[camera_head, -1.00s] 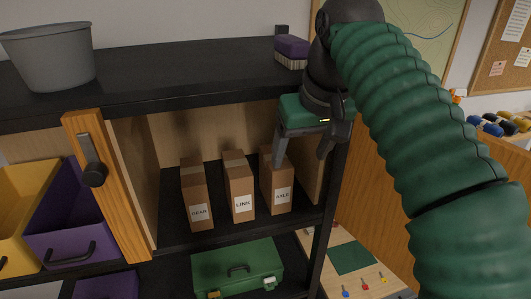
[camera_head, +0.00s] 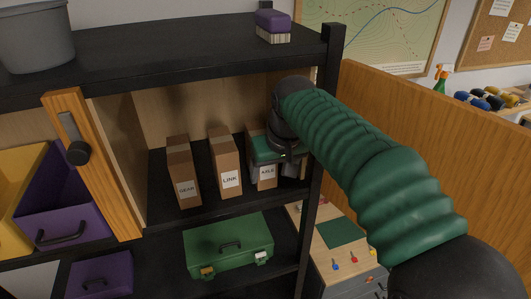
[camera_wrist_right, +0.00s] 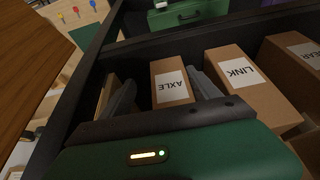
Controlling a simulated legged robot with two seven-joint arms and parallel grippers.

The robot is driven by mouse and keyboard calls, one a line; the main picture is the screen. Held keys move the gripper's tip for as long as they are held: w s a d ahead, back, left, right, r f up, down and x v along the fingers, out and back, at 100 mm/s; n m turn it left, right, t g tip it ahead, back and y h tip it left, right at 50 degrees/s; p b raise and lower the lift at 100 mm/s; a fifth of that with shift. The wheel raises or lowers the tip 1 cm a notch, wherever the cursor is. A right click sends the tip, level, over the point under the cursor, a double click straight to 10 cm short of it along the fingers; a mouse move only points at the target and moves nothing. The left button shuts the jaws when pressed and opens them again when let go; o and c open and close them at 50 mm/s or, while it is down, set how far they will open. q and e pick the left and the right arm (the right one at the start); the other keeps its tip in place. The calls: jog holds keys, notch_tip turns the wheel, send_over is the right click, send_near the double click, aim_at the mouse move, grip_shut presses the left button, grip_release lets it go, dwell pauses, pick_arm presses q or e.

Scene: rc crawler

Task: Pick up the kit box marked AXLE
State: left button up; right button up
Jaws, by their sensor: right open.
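The brown kit box marked AXLE (camera_head: 266,183) stands upright on the middle shelf, rightmost of three boxes. It also shows in the right wrist view (camera_wrist_right: 172,92), its label upside down there. My right gripper (camera_head: 270,171) is open at this box and hides its upper part in the head view. In the right wrist view, the fingers of my right gripper (camera_wrist_right: 160,77) lie either side of the AXLE box, one of them between it and the LINK box. I cannot tell if they touch it. My left gripper is not in view.
The LINK box (camera_head: 226,165) stands close left of AXLE, with the GEAR box (camera_head: 183,175) further left. A black shelf post (camera_head: 313,185) is close on the right. A shelf board is above; a green toolbox (camera_head: 228,245) sits below.

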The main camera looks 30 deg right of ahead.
jog(key=shift+w+a, duration=0.2)
jog(key=shift+a, duration=0.15)
jog(key=shift+c, duration=1.2)
jog(key=shift+s+a+r, duration=0.2)
jog(key=shift+a+r, duration=0.05)
jog(key=shift+a, duration=0.35)
jog(key=c, duration=0.7)
jog(key=shift+d, duration=0.15)
jog(key=c, duration=0.5)
jog(key=shift+d+f, duration=0.1)
jog(key=shift+d, duration=0.4)
grip_shut()
